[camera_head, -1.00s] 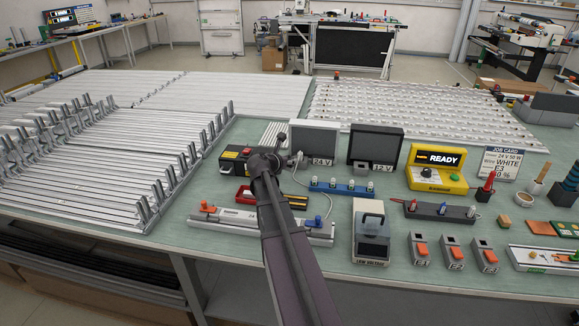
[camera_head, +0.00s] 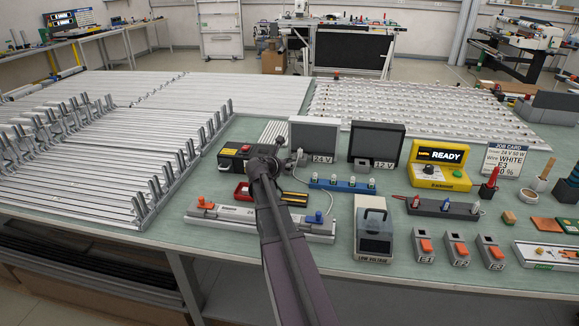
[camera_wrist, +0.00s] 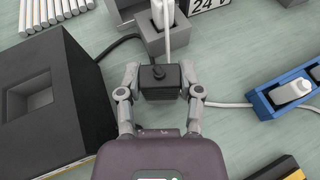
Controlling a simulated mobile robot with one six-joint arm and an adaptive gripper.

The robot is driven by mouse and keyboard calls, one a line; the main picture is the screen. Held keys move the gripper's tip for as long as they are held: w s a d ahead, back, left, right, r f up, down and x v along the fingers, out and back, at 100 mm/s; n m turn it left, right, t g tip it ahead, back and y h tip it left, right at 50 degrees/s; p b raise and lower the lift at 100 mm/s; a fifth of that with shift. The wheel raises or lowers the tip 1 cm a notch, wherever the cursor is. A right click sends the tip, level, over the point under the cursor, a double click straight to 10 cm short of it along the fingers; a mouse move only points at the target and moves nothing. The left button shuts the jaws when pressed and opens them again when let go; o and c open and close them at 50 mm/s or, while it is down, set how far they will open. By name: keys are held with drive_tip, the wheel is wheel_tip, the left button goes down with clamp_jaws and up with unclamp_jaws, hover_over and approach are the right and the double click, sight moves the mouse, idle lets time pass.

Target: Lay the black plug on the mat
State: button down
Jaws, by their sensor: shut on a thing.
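My gripper (camera_wrist: 160,88) is shut on the black plug (camera_wrist: 158,73), with a finger on each side of it. A black cord runs near the plug towards the upper left. The plug is over the green bench top, just below the grey 24 V holder (camera_wrist: 178,40) in the wrist view; I cannot tell whether it touches the bench. In the head view, my gripper (camera_head: 270,152) is beside the 24 V unit, and my arm hides most of the plug. A small brown-orange mat (camera_head: 546,225) lies at the right; I cannot tell if it is the task's mat.
A white plug (camera_wrist: 162,12) stands in the 24 V holder. A black box (camera_wrist: 45,100) is close on the left, and a blue strip (camera_wrist: 265,105) with white plugs on the right. A low-voltage unit (camera_head: 373,243) and grey E1 to E3 blocks stand near the front edge.

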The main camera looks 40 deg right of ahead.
drive_tip(key=shift+f, duration=0.15)
drive_tip(key=c, duration=0.5)
unclamp_jaws()
drive_tip(key=shift+c, duration=0.2)
drive_tip(key=shift+r, duration=0.2)
drive_tip(key=p+v, duration=0.4)
drive_tip(key=v, duration=0.8)
drive_tip(key=shift+p, duration=0.35)
